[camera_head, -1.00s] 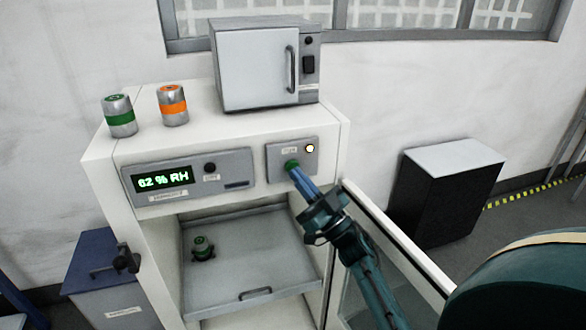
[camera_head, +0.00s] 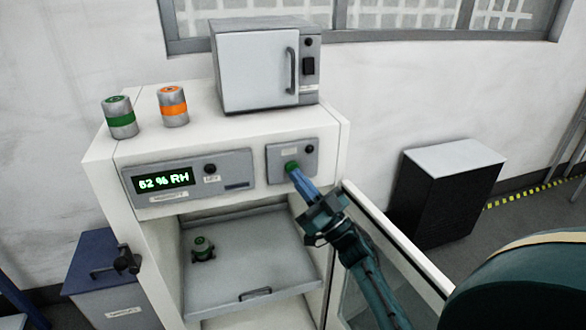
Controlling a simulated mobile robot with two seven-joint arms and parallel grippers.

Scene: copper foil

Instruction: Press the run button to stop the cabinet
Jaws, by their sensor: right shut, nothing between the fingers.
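The white cabinet (camera_head: 140,205) stands in the middle with its door open to the right. Its front carries a grey run panel (camera_head: 275,160) with a green button (camera_head: 291,167) and a small lamp (camera_head: 309,148), which is dark. My right gripper (camera_head: 296,177) is shut and empty. Its fingertips are at the green button and partly cover it; they appear to touch it. The humidity display (camera_head: 163,181) reads about 62 % RH in green. My left gripper is not in view.
A small oven (camera_head: 255,70), a green-banded can (camera_head: 119,118) and an orange-banded can (camera_head: 173,107) stand on top. A small green-topped item (camera_head: 203,248) sits on the inner shelf (camera_head: 250,265). The open glass door (camera_head: 400,240) is beside my right arm. A black box (camera_head: 440,195) stands right.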

